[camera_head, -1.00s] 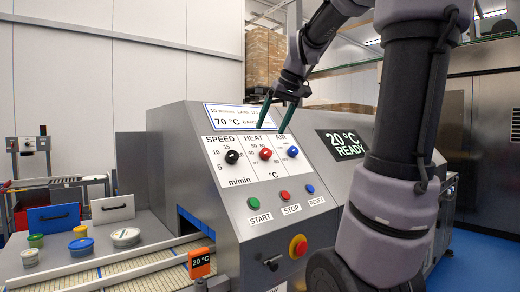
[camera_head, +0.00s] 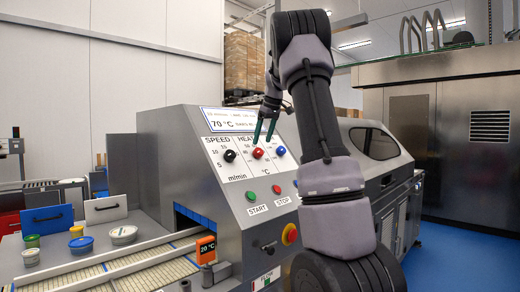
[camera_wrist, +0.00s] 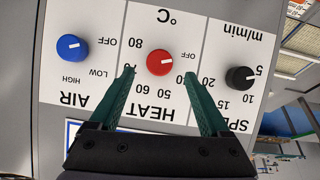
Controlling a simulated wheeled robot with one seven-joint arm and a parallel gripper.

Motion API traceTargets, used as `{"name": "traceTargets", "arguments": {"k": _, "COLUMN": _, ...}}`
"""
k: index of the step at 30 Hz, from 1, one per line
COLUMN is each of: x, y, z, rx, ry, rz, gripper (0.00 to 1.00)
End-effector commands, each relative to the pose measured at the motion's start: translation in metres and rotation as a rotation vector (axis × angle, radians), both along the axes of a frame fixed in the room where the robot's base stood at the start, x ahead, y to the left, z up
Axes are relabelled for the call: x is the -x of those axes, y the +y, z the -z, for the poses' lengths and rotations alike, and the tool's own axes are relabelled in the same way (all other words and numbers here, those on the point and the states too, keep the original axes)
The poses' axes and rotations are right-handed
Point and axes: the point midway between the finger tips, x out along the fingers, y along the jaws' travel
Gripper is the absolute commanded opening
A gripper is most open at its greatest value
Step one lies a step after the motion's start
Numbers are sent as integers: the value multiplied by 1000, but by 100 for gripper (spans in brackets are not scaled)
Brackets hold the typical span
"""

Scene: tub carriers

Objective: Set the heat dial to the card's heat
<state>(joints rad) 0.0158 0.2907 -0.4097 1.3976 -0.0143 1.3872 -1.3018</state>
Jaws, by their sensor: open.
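The red heat dial (camera_head: 257,153) sits in the middle of the white control panel. In the wrist view the panel is upside down, and the dial (camera_wrist: 160,62) has a white mark that appears to point toward OFF. Its scale runs through 50, 60 and 80. The card (camera_head: 230,119) above the panel reads 70 °C. My gripper (camera_head: 265,139) is open just in front of the heat dial. In the wrist view its green fingertips (camera_wrist: 159,75) are spread to either side of the dial, with nothing between them held. Contact cannot be told.
The black speed dial (camera_head: 230,155) and blue air dial (camera_head: 280,150) flank the heat dial closely. Green START (camera_head: 250,195) and red STOP (camera_head: 276,189) buttons lie below. A red-on-yellow knob (camera_head: 290,234) is lower. Tubs (camera_head: 81,245) stand by the conveyor (camera_head: 110,275) at left.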

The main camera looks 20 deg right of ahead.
Motion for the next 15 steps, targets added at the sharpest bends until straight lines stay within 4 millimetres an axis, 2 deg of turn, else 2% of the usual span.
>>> {"name": "traceTargets", "arguments": {"k": 1, "x": -3, "y": 1, "z": 10, "rx": 0, "ry": 3, "rz": 0, "gripper": 81}}
{"name": "traceTargets", "arguments": {"k": 6, "x": -13, "y": 3, "z": 32, "rx": 0, "ry": 2, "rz": 1, "gripper": 81}}
{"name": "traceTargets", "arguments": {"k": 15, "x": -18, "y": 4, "z": 44, "rx": 0, "ry": -1, "rz": 1, "gripper": 81}}
